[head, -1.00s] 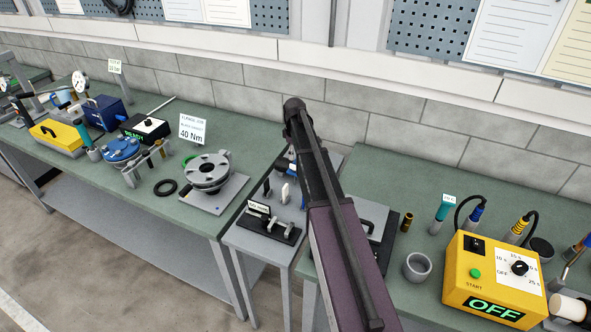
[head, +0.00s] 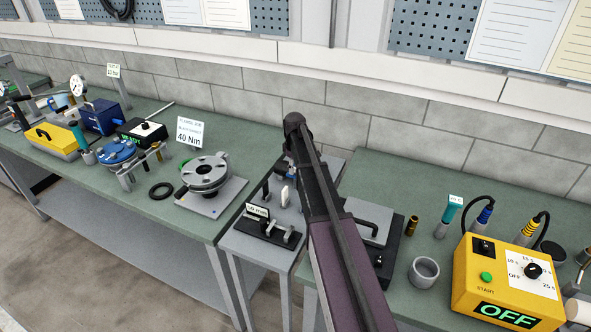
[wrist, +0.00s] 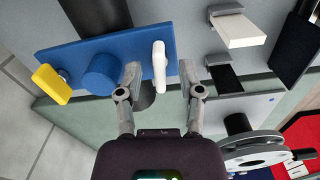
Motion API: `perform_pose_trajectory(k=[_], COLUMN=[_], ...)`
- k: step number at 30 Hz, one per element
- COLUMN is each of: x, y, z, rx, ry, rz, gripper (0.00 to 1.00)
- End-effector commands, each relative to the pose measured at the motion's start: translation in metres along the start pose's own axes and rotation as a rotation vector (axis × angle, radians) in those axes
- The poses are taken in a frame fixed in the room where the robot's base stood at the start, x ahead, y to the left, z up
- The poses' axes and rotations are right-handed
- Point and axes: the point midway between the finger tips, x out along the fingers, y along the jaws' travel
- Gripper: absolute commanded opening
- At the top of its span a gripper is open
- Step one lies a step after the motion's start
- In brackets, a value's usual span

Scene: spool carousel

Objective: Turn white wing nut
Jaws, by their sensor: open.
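The white wing nut (wrist: 160,66) is a slim upright white piece in the wrist view. It stands at the right part of a blue plate (wrist: 110,42), beside a round blue knob (wrist: 102,74) and a yellow block (wrist: 52,84). My gripper (wrist: 159,72) is open, with one finger on each side of the wing nut and a visible gap on both sides. I cannot tell how deep the fingertips reach. In the head view my arm hides the gripper, and I cannot make out the wing nut there.
A white block (wrist: 238,31) and a black block (wrist: 224,78) stick out on brackets right of my gripper in the wrist view. In the head view, a flange (head: 207,173) stands left of my arm and a yellow timer box (head: 508,285) right.

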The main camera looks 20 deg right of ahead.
Motion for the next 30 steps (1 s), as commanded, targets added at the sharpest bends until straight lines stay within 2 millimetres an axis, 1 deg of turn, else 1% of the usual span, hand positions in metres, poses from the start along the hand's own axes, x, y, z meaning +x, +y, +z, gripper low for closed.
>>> perform_pose_trajectory(k=[8,11,12,13,18,19,24,30], x=[0.0001,0.0001,0.0001,0.0001,0.0001,0.0001,0.0002,0.0002], y=[0.0001,0.0002,0.0002,0.0002,0.0002,0.0033,0.0011,0.0007], z=[0.0002,0.0002,0.0002,0.0002,0.0004,0.0028,0.0012,0.001], rx=[0.0,0.0,0.0,0.0,0.0,0.002,0.009,0.055], ry=[0.0,0.0,0.0,0.0,0.0,0.0,-0.001,-0.001], rz=[0.0,0.0,0.0,0.0,0.0,0.0,0.001,0.001], gripper=[0.49,0.22,0.1,0.01,0.0,0.0,0.0,0.0])
